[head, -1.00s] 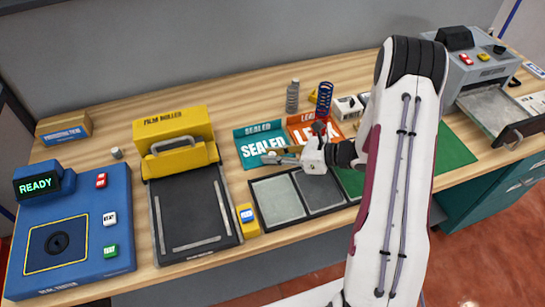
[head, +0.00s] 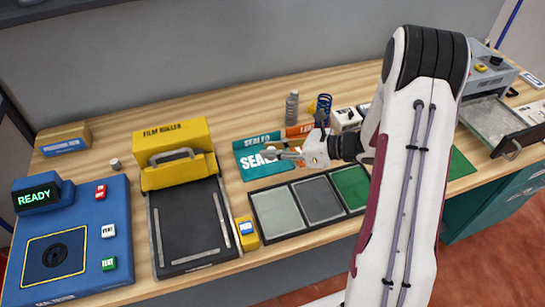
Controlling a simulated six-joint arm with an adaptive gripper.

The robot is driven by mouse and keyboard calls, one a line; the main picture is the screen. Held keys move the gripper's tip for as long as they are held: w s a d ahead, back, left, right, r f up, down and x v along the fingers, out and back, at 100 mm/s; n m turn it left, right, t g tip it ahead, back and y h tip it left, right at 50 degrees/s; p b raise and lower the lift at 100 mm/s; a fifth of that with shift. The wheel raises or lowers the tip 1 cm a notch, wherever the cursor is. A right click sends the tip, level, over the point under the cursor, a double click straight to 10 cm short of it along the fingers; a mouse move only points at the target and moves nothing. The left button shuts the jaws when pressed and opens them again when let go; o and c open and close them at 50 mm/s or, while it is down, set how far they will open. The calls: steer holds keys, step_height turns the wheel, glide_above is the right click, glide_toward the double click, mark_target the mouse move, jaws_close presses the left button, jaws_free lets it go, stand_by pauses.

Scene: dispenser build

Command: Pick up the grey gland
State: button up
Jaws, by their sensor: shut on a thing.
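My gripper (head: 283,155) points left above the teal SEALED mat (head: 255,171). Its jaws are shut on a small grey piece (head: 268,154) at the fingertips, which I take to be the grey gland. The piece is tiny in this view, and the fingers hide part of it. Its exact height above the mat is hard to tell.
The orange LEAK mat (head: 297,131), a grey ribbed bottle (head: 292,107) and a blue spring (head: 323,106) are behind the gripper. A three-part tray (head: 288,181) lies in front. A yellow film roller (head: 178,150) and a blue READY machine (head: 100,260) are at left.

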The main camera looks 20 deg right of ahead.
steer(key=shift+r, duration=1.25)
steer(key=shift+r, duration=0.1)
steer(key=shift+r, duration=2.4)
steer(key=w+a+m+t+h, duration=0.1)
steer(key=w+a, duration=0.2)
steer(key=w, duration=0.7)
steer(key=w+a+m+t+h, duration=0.1)
steer(key=w+a, duration=0.3)
steer(key=w, duration=0.6)
steer(key=w+a+m+t+h, duration=0.1)
steer(key=w+a+m, duration=0.15)
steer(key=w, duration=0.75)
steer(key=shift+n, duration=0.45)
steer(key=shift+a+f, duration=0.15)
steer(key=shift+f, duration=1.2)
steer(key=shift+a+f, duration=0.1)
steer(key=shift+f, duration=1.2)
steer(key=shift+f, duration=3.15)
